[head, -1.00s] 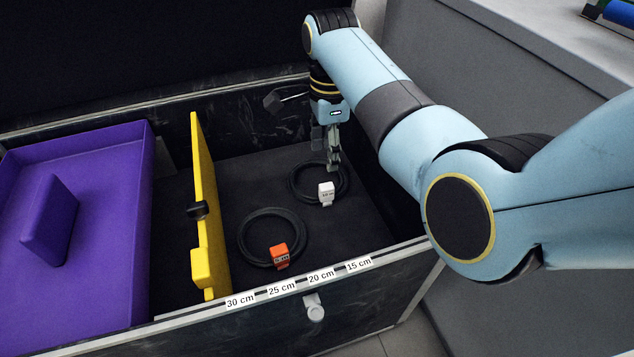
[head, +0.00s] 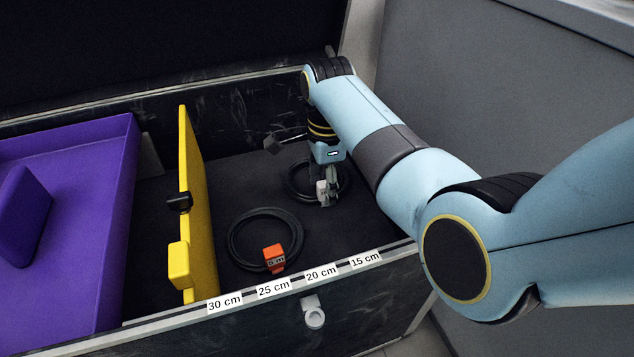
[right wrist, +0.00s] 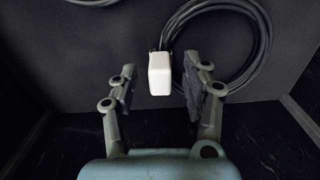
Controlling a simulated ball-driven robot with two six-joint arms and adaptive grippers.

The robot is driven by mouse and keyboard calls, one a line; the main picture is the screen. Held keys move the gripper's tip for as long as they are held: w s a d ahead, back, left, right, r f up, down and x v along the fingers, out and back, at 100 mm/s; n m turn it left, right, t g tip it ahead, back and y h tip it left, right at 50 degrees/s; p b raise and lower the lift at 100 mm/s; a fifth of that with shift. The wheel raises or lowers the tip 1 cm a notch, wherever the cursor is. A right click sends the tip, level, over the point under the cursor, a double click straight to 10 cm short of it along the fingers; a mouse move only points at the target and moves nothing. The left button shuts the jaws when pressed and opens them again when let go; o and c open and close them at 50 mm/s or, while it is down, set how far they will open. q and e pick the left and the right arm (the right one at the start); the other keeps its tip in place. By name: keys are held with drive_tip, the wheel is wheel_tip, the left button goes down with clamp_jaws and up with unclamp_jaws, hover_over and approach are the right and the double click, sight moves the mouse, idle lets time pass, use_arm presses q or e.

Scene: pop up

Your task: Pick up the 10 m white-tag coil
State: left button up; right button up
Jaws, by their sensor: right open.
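The white-tag coil (right wrist: 262,38) is a black cable ring lying on the dark floor of the case's right compartment. I cannot read the tag's writing. A second black coil (head: 236,240) with an orange tag (head: 274,258) lies nearer the front, to the left. My left gripper is not in view.
A yellow divider (head: 196,200) stands left of the coils, with a purple tray (head: 85,200) beyond it. The case's front edge (head: 393,257) carries length labels, with a knob (head: 313,312) below.

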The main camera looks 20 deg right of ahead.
clamp_jaws()
drive_tip(key=shift+r, duration=0.1)
idle(0.3)
